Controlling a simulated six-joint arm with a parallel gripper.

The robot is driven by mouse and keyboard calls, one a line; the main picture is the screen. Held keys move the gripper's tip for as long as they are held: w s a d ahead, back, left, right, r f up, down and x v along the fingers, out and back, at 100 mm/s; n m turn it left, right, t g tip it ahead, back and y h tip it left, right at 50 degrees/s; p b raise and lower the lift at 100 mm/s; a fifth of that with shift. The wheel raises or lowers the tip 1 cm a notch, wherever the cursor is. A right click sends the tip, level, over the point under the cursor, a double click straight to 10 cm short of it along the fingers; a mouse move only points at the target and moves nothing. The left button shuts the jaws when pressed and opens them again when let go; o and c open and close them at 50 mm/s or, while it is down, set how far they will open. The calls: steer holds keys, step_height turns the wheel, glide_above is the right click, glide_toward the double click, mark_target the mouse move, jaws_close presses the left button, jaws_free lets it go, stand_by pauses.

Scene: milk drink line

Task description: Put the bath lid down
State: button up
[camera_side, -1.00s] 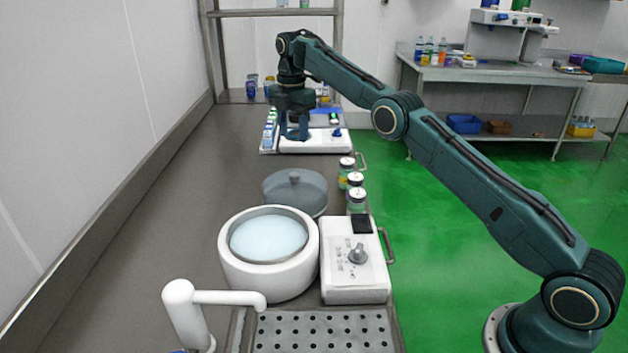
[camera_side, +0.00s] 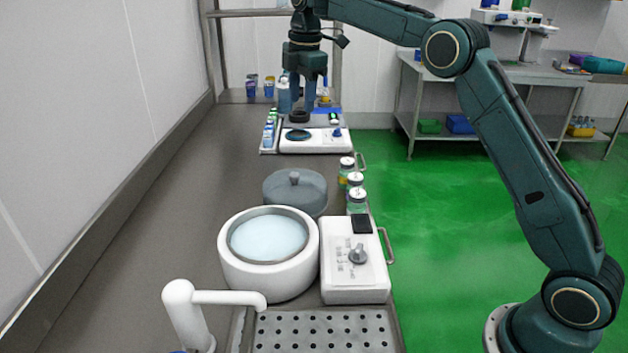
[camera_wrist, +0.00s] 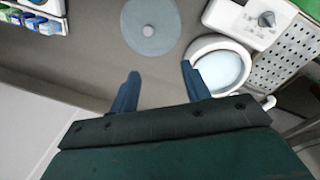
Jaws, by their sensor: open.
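The bath lid (camera_side: 296,192) is a grey-blue disc with a small knob on top. It lies on the counter just behind the white water bath and also shows in the wrist view (camera_wrist: 151,27). The round white bath (camera_side: 268,282) is uncovered, with pale liquid inside; it shows at right in the wrist view (camera_wrist: 222,72). My gripper (camera_side: 309,108) is open with nothing between its fingers, raised over the white device at the far end of the counter. In the wrist view its two blue fingers (camera_wrist: 158,90) stand wide apart, with the lid beyond them.
The white device (camera_side: 315,145) with a dark round plate stands at the far end, a row of small bottles (camera_side: 269,130) beside it. A control box (camera_side: 353,275) adjoins the bath. The counter's left side is clear.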

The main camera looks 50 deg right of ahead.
steer(key=s+a+r+m+t, duration=0.15)
steer(key=s+r+m, duration=0.25)
steer(key=s, duration=0.6)
steer(key=s+a+r+m+t, duration=0.1)
steer(key=s+a+r+m, duration=0.2)
steer(key=s, duration=0.7)
steer(key=s+f+m+t, duration=0.1)
steer(key=s+f+m, duration=0.3)
steer(key=s, duration=0.6)
steer(key=s+f+m+t, duration=0.1)
steer(key=s+f+m, duration=0.3)
steer(key=s, duration=0.7)
step_height(320, 180, down, 3)
steer(key=shift+r, duration=0.2)
